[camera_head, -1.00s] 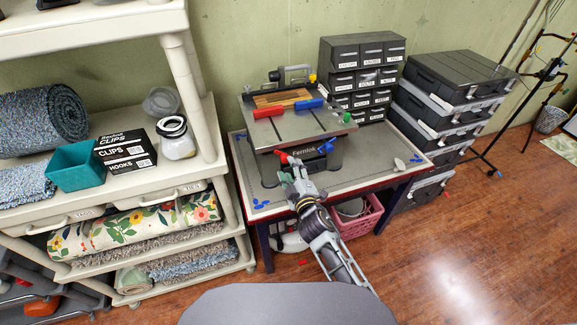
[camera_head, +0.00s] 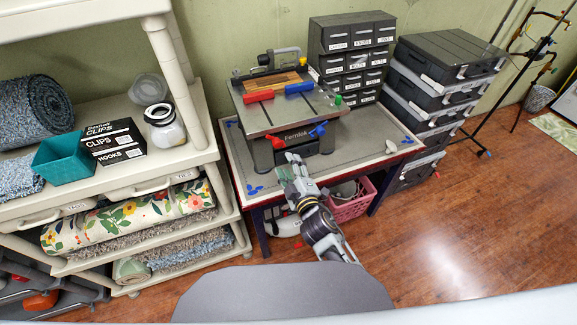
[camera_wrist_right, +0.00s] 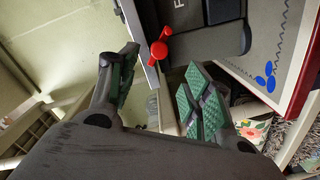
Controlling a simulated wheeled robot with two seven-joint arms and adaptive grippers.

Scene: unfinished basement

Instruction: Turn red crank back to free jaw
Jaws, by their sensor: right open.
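The red crank (camera_head: 277,142) is on the front left of the grey workbench vise (camera_head: 262,122), beside a matching blue crank (camera_head: 318,131). My right gripper (camera_head: 292,160) is in front of the vise, just below and right of the red crank. In the right wrist view the red crank (camera_wrist_right: 159,50) shows beyond the open fingers (camera_wrist_right: 160,88), apart from them. Nothing is between the fingers. My left gripper is out of view.
Drawer units (camera_head: 352,60) and stacked black cases (camera_head: 445,90) stand behind and right. A shelf (camera_head: 190,160) is close on the left. Wooden floor is open at right.

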